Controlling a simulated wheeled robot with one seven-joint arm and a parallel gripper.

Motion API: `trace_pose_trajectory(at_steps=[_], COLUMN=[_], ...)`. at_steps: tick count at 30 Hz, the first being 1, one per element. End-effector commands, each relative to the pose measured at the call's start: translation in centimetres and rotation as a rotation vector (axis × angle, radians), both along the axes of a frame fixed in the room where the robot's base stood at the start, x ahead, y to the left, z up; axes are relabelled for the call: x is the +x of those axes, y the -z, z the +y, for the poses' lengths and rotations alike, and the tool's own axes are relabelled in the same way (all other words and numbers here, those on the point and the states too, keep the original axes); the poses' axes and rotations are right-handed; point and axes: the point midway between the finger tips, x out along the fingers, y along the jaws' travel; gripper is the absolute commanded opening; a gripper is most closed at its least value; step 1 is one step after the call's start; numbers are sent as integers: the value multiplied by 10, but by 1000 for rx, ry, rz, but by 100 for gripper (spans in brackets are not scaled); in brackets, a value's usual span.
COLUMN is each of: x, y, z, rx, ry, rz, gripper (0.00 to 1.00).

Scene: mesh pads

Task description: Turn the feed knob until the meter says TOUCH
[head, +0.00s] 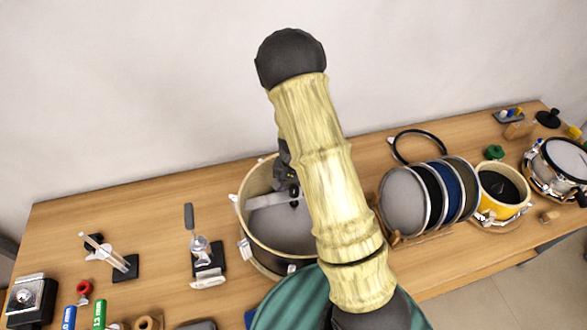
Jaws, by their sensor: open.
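My arm crosses the middle of the head view. My gripper (290,192) is partly hidden behind it, over the open cream drum shell (243,207), and is open. A grey disc (270,228) shows inside the shell; the arm covers its right part. I cannot tell whether this is the feed knob or the meter. No readable TOUCH text shows in this view.
A rack of several round mesh pads (405,200) stands right of the arm, with a black hoop (420,147) behind it. A yellow drum (503,190) and a white-headed drum (560,165) stand further right. A small clamp stand (207,255) is left of the shell. The back left wood is clear.

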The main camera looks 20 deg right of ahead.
Motion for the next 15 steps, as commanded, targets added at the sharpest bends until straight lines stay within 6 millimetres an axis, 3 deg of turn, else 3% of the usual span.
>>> trace_pose_trajectory(at_steps=[15], x=[1], y=[-83], z=[1], rx=[0], ry=[-1], rz=[-5], gripper=[52])
